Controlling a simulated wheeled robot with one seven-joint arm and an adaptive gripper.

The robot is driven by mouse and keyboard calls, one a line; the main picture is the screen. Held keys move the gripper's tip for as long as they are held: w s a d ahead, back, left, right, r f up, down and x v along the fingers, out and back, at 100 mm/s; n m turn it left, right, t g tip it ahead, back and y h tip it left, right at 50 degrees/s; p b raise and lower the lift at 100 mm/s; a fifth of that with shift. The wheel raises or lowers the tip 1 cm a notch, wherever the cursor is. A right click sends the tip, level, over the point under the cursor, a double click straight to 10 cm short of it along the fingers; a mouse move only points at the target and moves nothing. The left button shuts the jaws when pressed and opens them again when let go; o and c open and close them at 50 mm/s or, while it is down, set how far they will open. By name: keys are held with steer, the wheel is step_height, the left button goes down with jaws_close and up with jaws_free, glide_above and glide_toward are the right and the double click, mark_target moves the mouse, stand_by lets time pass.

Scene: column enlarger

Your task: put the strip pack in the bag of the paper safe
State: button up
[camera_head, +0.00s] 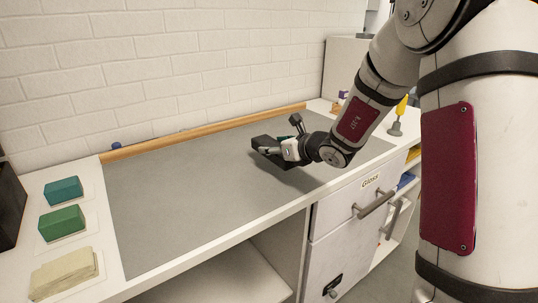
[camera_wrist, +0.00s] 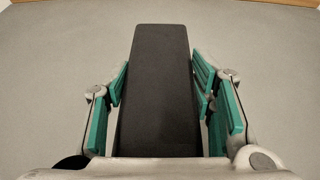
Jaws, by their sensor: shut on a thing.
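My gripper (camera_head: 275,151) is shut on a long black pack (camera_head: 263,141), which looks like the strip pack. It is above the grey mat, in the middle right of the head view. In the wrist view the pack (camera_wrist: 161,60) lies between the green-padded fingers (camera_wrist: 160,92) and reaches forward past them. Its near end is hidden by my gripper. No open bag shows clearly. A dark box (camera_head: 10,208) is cut off at the left edge of the head view, and I cannot tell whether it is the paper safe.
The grey mat (camera_head: 180,205) is bare around my gripper. A teal block (camera_head: 63,190), a green block (camera_head: 62,222) and a cream stack (camera_head: 64,272) sit at the left. A wooden strip (camera_head: 200,132) edges the back. A drawer labelled Gloss (camera_head: 345,205) is in front.

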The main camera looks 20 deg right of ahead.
mark_target(273, 143)
steer(key=w, duration=0.3)
steer(key=shift+w+a+f, duration=0.15)
steer(key=shift+a, duration=0.15)
steer(key=shift+f+b, duration=0.3)
steer(key=shift+f, duration=1.45)
steer(key=shift+f, duration=0.2)
steer(key=o, duration=1.3)
